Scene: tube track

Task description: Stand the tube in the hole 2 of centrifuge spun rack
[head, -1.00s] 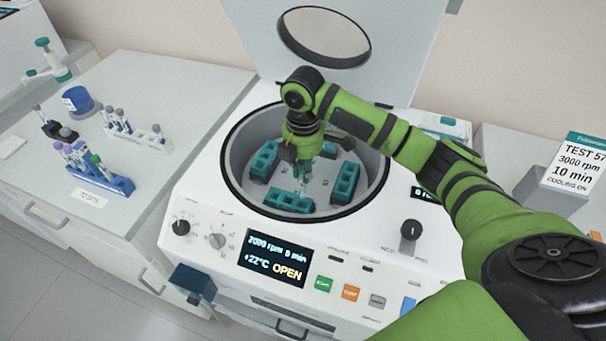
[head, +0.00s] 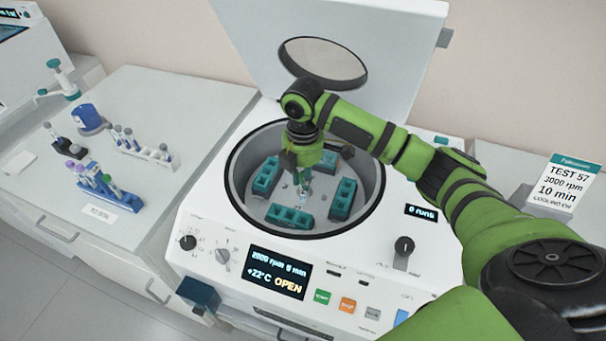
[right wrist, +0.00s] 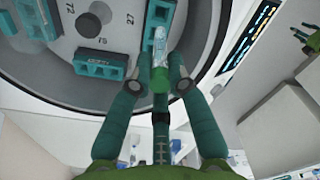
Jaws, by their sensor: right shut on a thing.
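My right gripper (head: 304,174) is shut on a tube with clear walls and a green cap (right wrist: 160,55). It holds the tube inside the open centrifuge bowl (head: 237,190), apparently above the rotor and just behind the front teal bucket; the exact gap cannot be told. The tube also shows small in the head view (head: 303,196). On the left bench stand a white rack (head: 150,153) with several grey-capped tubes and a blue rack (head: 105,193) with purple-, grey- and green-capped tubes. I cannot tell which is the centrifuge spun rack. My left gripper is not in view.
Teal buckets surround the rotor, including the front bucket (head: 289,217). The raised lid (head: 380,60) stands behind. A small black rack (head: 68,148) and a blue container (head: 89,117) are on the left bench. Bare bench lies right of the racks.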

